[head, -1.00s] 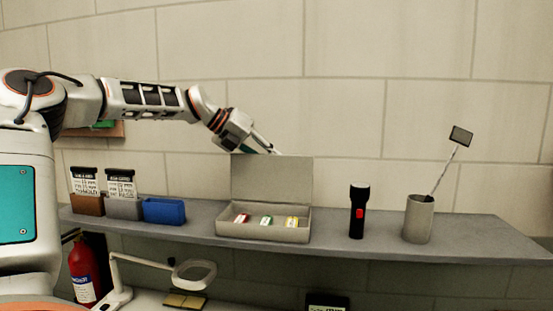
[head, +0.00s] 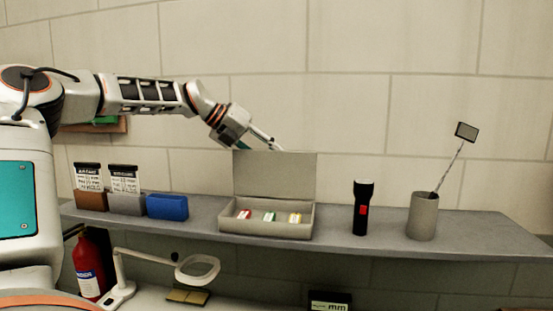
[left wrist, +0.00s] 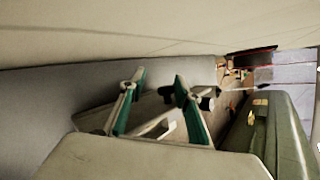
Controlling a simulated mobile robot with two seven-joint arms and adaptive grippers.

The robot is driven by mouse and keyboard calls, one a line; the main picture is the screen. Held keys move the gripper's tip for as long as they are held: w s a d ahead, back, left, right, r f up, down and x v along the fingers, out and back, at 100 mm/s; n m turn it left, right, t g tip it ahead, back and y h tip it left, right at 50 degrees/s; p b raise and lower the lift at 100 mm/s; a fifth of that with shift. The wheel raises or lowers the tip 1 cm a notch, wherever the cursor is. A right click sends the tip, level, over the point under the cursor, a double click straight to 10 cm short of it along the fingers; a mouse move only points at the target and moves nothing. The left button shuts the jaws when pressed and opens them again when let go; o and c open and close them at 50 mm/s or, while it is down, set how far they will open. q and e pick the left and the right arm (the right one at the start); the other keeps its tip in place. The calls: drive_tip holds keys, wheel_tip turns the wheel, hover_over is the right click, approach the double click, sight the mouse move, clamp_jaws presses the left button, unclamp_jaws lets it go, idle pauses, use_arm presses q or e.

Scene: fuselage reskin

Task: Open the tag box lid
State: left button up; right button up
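The tag box (head: 265,231) stands on the grey shelf with its lid (head: 274,175) raised, standing about upright at the back edge. Inside lie a red-and-white tag (head: 244,215), a green-and-white tag (head: 269,217) and a yellow-and-white tag (head: 294,218). My left gripper (head: 276,146) is at the lid's top edge, its lower part partly behind the lid. I cannot tell whether it touches the lid. In the left wrist view its two teal-padded fingers (left wrist: 160,95) stand apart, with no object clearly held. My right gripper is not in view.
Left of the box are a blue bin (head: 167,207) and two card holders (head: 124,190). Right of it stand a black flashlight (head: 363,208) and a grey cup (head: 422,217) holding an inspection mirror (head: 465,132). A magnifier lamp (head: 198,270) is below the shelf (head: 335,229).

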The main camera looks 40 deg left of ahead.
use_arm(q)
drive_tip(key=v, duration=1)
drive_tip(key=shift+s+r, duration=0.25)
drive_tip(key=shift+r, duration=0.1)
drive_tip(key=shift+d, duration=0.15)
